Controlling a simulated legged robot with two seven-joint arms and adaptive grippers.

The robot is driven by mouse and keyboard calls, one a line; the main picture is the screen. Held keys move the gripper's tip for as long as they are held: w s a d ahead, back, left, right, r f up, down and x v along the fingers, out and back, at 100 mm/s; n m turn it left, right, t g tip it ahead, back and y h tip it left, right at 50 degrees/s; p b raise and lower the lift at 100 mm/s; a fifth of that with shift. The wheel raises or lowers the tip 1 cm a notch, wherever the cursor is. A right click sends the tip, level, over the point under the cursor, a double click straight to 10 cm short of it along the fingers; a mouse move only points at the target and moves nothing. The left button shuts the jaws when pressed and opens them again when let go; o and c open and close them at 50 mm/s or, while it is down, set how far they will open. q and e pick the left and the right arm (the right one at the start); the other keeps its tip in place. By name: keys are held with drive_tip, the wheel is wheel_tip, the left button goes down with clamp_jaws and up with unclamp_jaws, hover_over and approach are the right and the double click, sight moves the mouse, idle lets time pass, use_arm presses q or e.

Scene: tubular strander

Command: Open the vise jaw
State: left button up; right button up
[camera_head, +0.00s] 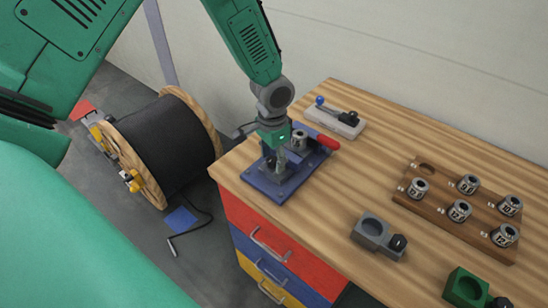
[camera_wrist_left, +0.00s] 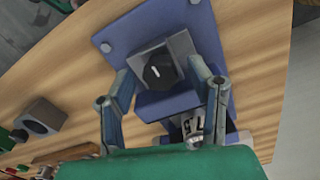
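The vise is a blue plate (camera_head: 270,188) with a red-tipped handle (camera_head: 326,142), at the left end of the wooden bench. The left wrist view shows its blue base (camera_wrist_left: 120,35) and a dark round knob (camera_wrist_left: 160,71) on a grey block. A labelled metal cylinder (camera_head: 299,140) sits at the vise; it shows partly in the left wrist view (camera_wrist_left: 194,126). My left gripper (camera_head: 277,166) points down over the vise. In the wrist view its fingers (camera_wrist_left: 160,76) are spread on either side of the knob; contact cannot be told. My right gripper is out of view.
A wooden rack (camera_head: 440,212) with several metal cylinders lies to the right on the bench. A grey fixture (camera_head: 372,232), a green block (camera_head: 467,288) and a grey blue-knobbed device (camera_head: 335,121) stand nearby. A cable reel (camera_head: 165,145) stands on the floor left of the bench.

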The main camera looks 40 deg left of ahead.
sight(272, 160)
use_arm(q)
wheel_tip(272, 160, up, 12)
idle(0.6)
drive_tip(key=shift+f, duration=0.1)
drive_tip(key=shift+a, duration=0.1)
drive_tip(key=shift+s, duration=0.1)
